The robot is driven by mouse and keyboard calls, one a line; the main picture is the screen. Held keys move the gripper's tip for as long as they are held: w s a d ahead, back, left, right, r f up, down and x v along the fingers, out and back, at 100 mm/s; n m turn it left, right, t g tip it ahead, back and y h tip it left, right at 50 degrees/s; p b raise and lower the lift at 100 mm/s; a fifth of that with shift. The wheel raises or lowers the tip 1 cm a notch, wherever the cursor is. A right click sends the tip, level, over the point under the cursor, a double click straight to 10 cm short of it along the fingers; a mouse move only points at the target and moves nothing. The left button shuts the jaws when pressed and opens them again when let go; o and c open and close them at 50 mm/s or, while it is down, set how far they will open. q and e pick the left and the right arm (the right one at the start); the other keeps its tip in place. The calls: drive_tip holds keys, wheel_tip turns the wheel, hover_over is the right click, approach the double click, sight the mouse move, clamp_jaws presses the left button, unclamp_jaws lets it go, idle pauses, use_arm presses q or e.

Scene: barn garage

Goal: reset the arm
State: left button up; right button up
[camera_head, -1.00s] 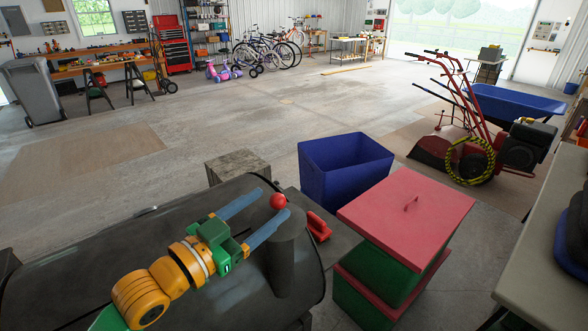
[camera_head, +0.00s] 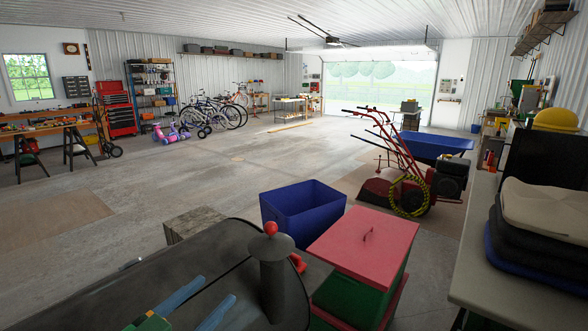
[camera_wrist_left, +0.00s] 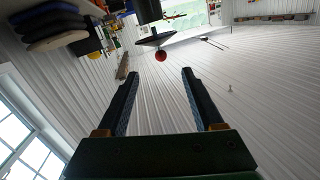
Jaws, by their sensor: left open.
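My left gripper (camera_head: 199,303) is at the lower edge of the head view, over the dark rounded smoker-like drum (camera_head: 110,290). Its two blue fingers are apart with nothing between them. The fingers also show spread and empty in the left wrist view (camera_wrist_left: 158,95), which looks toward the wall and ceiling. A red ball (camera_head: 270,229) sits on top of the dark chimney cap, apart from the gripper. It also shows beyond the fingertips in the left wrist view (camera_wrist_left: 160,56). My right gripper is not in view.
A blue open bin (camera_head: 303,213) and a red-lidded green box (camera_head: 362,240) stand right of the drum. A wooden crate (camera_head: 194,225) is behind it. A table (camera_head: 470,275) with stacked cushions (camera_head: 545,225) is at right. The middle floor is clear.

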use_arm(q)
drive_tip(key=s+f+n+g+y, duration=0.1)
drive_tip(key=s+f+g+y, duration=0.1)
drive_tip(key=f, duration=0.5)
drive_tip(key=s+f+n+g+y, duration=0.1)
drive_tip(key=s+f+g+y, duration=0.15)
drive_tip(key=f, duration=0.55)
drive_tip(key=s+a+f+n+g+y, duration=0.25)
drive_tip(key=s+f+g, duration=0.45)
drive_tip(key=s+f, duration=0.65)
drive_tip(key=s+f+g, duration=0.2)
drive_tip(key=s+f, duration=0.2)
drive_tip(key=f, duration=1.2)
drive_tip(key=s+a+f+g, duration=0.1)
drive_tip(key=s+f, duration=0.9)
drive_tip(key=s, duration=0.2)
drive_tip(key=shift+a, duration=0.25)
